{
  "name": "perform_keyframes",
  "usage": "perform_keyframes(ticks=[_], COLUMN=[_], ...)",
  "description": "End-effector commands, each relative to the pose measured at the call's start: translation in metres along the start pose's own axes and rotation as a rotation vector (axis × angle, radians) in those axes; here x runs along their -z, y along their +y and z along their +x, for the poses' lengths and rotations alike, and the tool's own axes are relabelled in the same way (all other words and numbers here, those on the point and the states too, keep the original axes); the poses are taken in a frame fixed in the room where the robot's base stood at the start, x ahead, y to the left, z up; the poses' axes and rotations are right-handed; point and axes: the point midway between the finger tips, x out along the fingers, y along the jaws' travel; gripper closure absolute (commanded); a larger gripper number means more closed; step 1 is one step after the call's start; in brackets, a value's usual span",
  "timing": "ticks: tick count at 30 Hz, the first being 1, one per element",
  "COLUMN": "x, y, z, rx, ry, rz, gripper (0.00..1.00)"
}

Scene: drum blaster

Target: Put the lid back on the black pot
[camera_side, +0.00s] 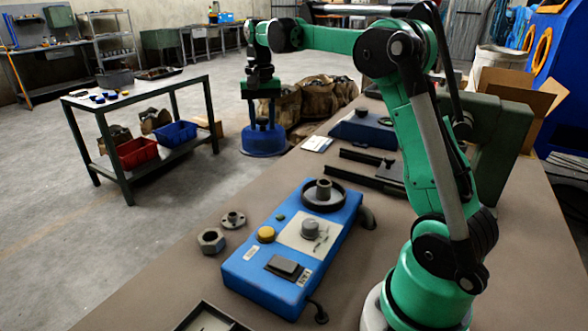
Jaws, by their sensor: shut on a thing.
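My gripper (260,82) is at the top centre, at the far end of my outstretched arm. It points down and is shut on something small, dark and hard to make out. Directly below is a green block on dark uprights with a round blue base (263,142), beyond the table's left edge. I cannot tell whether these parts hang from my gripper or stand on the floor. No black pot or lid can be clearly made out. A shallow black round dish (323,200) with a grey hollow piece (323,189) inside sits on the blue unit.
The blue unit (258,293) with a yellow button stands on the brown table (160,290). A hex nut (211,241) and flanged ring (233,219) lie left of it. Black rails (360,177) and another blue box (362,132) lie behind. Brown sacks (318,98) stand beyond the table.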

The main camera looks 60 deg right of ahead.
Motion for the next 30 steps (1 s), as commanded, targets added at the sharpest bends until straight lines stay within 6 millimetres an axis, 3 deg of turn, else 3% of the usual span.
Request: perform_keyframes(ticks=[6,15,20,30], x=[0.000,-0.002,-0.013,-0.067], y=[0.000,0.008,0.036,0.102], z=[-0.041,-0.060,-0.055,-0.017], rx=[0.000,0.000,0.000,0.000], ry=[0.000,0.000,0.000,0.000], rz=[0.000,0.002,0.006,0.007], gripper=[1.00,1.00,1.00,1.00])
